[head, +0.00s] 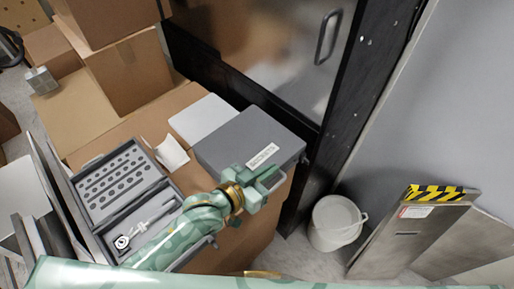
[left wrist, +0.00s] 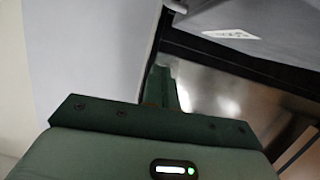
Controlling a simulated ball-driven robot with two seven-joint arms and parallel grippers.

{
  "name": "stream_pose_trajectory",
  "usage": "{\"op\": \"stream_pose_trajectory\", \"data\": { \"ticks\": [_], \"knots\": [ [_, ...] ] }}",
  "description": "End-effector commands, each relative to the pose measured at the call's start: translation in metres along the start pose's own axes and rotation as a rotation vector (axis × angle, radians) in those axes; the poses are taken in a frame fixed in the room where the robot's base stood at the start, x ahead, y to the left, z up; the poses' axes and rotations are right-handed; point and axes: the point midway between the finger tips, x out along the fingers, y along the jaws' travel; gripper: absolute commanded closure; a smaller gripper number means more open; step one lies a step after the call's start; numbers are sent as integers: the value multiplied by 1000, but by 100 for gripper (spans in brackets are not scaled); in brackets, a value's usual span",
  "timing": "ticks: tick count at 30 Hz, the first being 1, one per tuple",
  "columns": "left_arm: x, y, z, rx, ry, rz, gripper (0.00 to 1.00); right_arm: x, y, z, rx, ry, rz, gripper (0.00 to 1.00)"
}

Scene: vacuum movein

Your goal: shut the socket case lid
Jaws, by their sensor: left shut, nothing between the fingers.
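The grey socket case (head: 84,190) lies open on a cardboard box at the left in the head view. One half shows rows of round socket holes; the other holds a ratchet-like tool (head: 143,226). My left forearm covers the case's lower right part. My left gripper (head: 272,181) is shut and empty, to the right of the case, in front of a closed grey box. Its shut fingers also show in the left wrist view (left wrist: 163,88). I cannot tell whether it touches the grey box. My right gripper is not in view.
The closed grey box (head: 226,143) with a white label stands beside the case, near a white sheet (head: 203,117) and crumpled paper (head: 172,154). Cardboard boxes (head: 132,73) are stacked behind. A white bucket (head: 335,222) and a striped-topped metal stand (head: 412,232) are at the right.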

Motion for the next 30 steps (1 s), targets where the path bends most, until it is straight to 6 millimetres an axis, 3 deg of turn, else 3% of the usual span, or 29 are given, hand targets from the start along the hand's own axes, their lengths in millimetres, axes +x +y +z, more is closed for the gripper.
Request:
{"op": "stream_pose_trajectory", "data": {
  "ticks": [1, 6, 12, 30],
  "knots": [
    [3, 4, 14, 28, -1, -8, 100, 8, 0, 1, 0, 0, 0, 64],
    [10, 11, 41, 135, -1, -35, 100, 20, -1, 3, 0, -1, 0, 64],
    [16, 14, 61, 216, 0, -56, 100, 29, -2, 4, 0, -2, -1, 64],
    [18, 15, 73, 262, -8, -67, 100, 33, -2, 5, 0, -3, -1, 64]
  ]
}}
